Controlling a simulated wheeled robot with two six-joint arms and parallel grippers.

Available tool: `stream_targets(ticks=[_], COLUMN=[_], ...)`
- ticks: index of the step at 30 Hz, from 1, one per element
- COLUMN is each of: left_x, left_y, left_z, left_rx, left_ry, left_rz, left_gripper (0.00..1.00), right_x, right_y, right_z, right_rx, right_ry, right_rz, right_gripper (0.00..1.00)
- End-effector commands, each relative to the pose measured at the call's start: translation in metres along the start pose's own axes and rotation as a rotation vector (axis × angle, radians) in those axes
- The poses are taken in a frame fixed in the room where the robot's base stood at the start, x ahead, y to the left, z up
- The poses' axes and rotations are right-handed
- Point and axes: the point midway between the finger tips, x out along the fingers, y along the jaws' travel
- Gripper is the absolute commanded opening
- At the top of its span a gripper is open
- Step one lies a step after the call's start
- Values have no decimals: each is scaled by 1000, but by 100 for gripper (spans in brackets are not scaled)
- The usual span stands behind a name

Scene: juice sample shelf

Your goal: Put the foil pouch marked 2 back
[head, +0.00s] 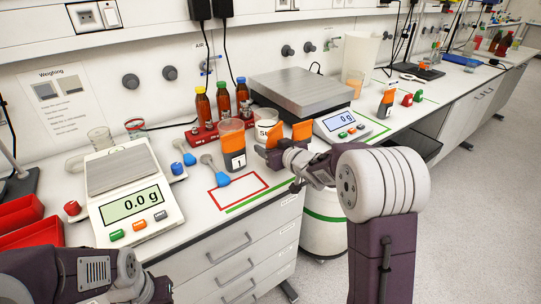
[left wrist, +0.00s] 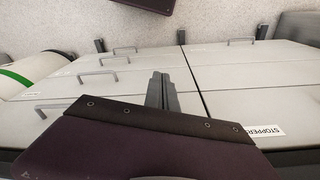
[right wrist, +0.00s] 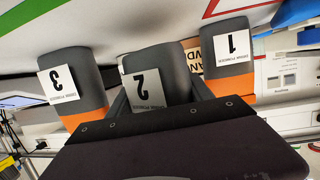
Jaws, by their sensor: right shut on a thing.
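The foil pouch marked 2 (right wrist: 150,82) is dark grey and sits between the fingers of my right gripper (right wrist: 162,95), which is shut on it. In the head view the right gripper (head: 272,158) is at the bench front, hiding most of that pouch. Pouch 1 (right wrist: 236,55), grey and orange, stands on one side, and it also shows in the head view (head: 233,148). Pouch 3 (right wrist: 72,85) is on the other side. I cannot tell whether pouch 2 touches the bench. My left gripper (left wrist: 161,85) is shut and empty, above the drawer fronts.
An empty red outline (head: 238,188) lies on the bench near blue scoops (head: 218,176). A scale reading 0.0 g (head: 133,208) is left; another scale (head: 345,124) is right. Bottles (head: 202,107) stand in a red rack behind. Another orange-and-dark pouch (head: 387,99) stands farther right.

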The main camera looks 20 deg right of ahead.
Motion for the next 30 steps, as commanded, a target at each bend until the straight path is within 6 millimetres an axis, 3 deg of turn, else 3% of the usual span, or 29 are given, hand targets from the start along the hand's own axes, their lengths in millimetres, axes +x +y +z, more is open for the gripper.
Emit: stream_targets(ticks=[1,3,14,15,17,27,30], left_x=[10,13,14,13,13,10,8], left_y=[0,0,0,0,0,0,0], left_z=[1,1,2,1,1,1,1], left_rx=[0,0,0,0,0,0,0], left_ry=[0,0,0,0,0,0,0], left_rz=[0,0,0,0,0,0,0], left_gripper=[0,0,0,0,0,0,0], right_x=[5,7,8,7,7,6,-5], right_y=[0,0,0,0,0,0,1], right_z=[16,23,25,25,25,20,20], right_rx=[2,2,0,0,0,0,1], right_ry=[-2,0,2,0,0,1,0], right_rz=[-1,0,0,0,0,0,2], right_gripper=[0,0,0,68,81,81,81])
